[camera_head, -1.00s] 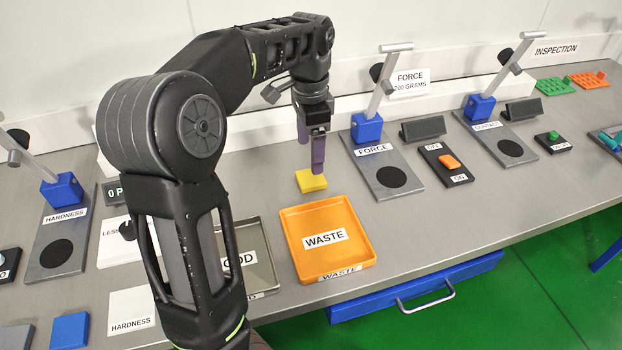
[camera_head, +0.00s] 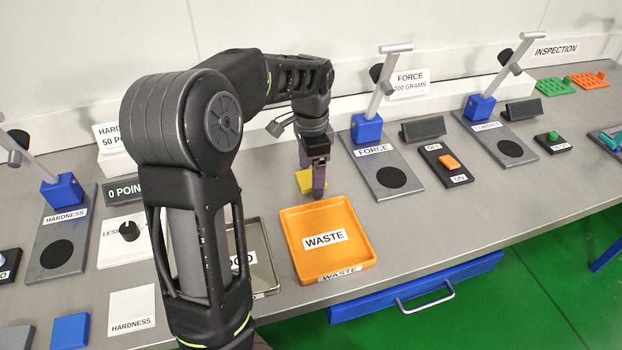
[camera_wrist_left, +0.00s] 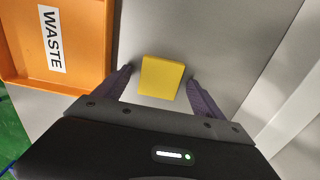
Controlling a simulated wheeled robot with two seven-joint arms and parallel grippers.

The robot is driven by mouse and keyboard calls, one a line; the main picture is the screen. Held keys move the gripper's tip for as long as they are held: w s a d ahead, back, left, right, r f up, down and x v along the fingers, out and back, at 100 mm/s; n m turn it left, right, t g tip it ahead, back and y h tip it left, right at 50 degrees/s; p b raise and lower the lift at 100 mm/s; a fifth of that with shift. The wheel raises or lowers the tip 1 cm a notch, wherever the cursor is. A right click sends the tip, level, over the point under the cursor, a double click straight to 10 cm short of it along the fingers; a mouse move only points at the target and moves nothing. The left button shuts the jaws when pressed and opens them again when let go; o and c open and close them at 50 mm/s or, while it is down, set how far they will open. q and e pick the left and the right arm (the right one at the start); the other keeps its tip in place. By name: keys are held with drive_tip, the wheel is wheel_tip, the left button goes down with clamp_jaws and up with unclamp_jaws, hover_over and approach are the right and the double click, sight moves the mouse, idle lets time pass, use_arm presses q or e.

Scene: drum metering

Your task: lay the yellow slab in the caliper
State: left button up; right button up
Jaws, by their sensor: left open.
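The yellow slab (camera_head: 306,182) lies on the grey bench, just behind the orange WASTE tray. It also shows in the left wrist view (camera_wrist_left: 161,77), flat on the bench between the two purple fingers. My left gripper (camera_head: 317,192) points down at the slab with its fingers on either side of it. In the wrist view its fingers (camera_wrist_left: 158,84) are open, with a gap between each finger and the slab. Part of the slab is hidden by a finger in the head view. I cannot make out a caliper. My right gripper is not in view.
The orange WASTE tray (camera_head: 346,262) stands directly in front of the slab. A grey tray (camera_head: 266,281) is left of it, partly behind my arm. The FORCE stand (camera_head: 413,183) with its blue block and lever is to the right. Bare bench lies between them.

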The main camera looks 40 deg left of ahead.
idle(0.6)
use_arm(q)
drive_tip(key=c, duration=1.6)
drive_tip(key=shift+r, duration=0.1)
wheel_tip(320, 180, up, 10)
